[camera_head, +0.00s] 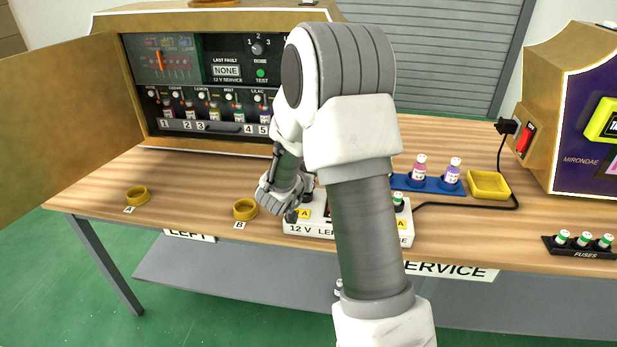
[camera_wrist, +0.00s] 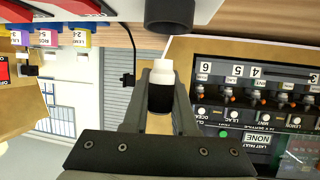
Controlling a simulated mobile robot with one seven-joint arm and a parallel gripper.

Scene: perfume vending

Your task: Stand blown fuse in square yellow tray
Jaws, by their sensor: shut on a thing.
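My gripper (camera_wrist: 162,88) is shut on a fuse (camera_wrist: 162,82) with a white end and a dark, blackened body. The fuse points toward a dark round socket (camera_wrist: 170,14) in the wrist view, with a small gap between them. In the head view my gripper (camera_head: 291,212) is low over the left end of the white 12 V box (camera_head: 305,229); the fuse cannot be made out there. The square yellow tray (camera_head: 489,181) lies empty on the table, right of the blue bottle stand, apart from my gripper.
A blue stand (camera_head: 428,186) with small bottles is left of the tray. A black cable (camera_head: 465,206) runs past the tray's front. Yellow rings A (camera_head: 137,195) and B (camera_head: 245,209) are at left. A black fuse rack (camera_head: 580,251) sits at the right front edge. The purple-gold machine (camera_head: 585,130) stands at right.

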